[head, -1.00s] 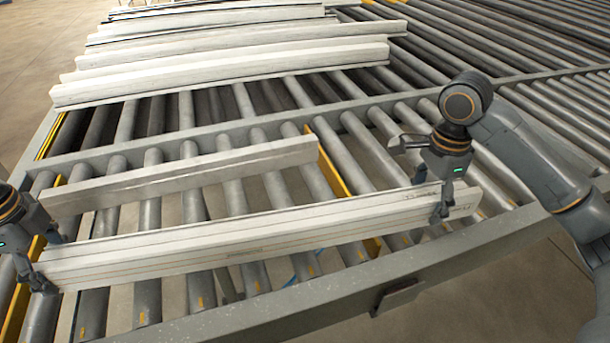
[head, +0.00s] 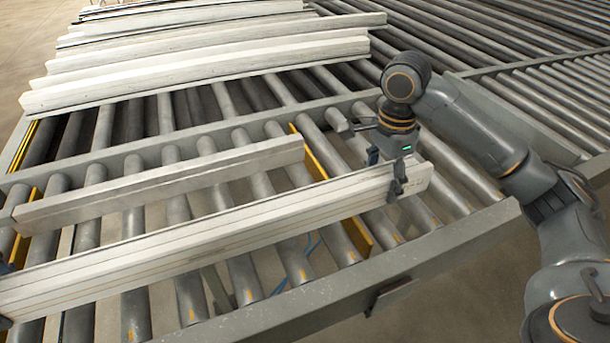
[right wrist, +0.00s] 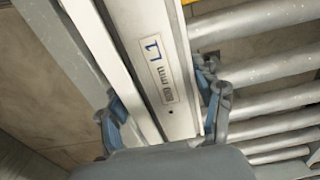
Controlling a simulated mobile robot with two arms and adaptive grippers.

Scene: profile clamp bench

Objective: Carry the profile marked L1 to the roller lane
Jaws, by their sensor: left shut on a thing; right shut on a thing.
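The profile marked L1 (head: 215,236) is a long pale bar lying slantwise over the near rollers in the head view, its right end higher in the picture. The right wrist view shows its label "L1" on the profile (right wrist: 143,25). My right gripper (head: 398,182) is shut on it near its right end; in the right wrist view its fingers (right wrist: 163,112) sit on both sides of the bar. My left gripper (head: 4,295) shows only as slivers at the left edge, at the bar's left end, shut on it. Whether the bar touches the rollers is unclear.
A second, shorter profile (head: 165,184) lies just behind on the same rollers. Several pale profiles (head: 200,72) lie side by side farther back. A grey frame rail (head: 440,240) runs along the near side. Empty roller lanes (head: 520,60) are at the back right.

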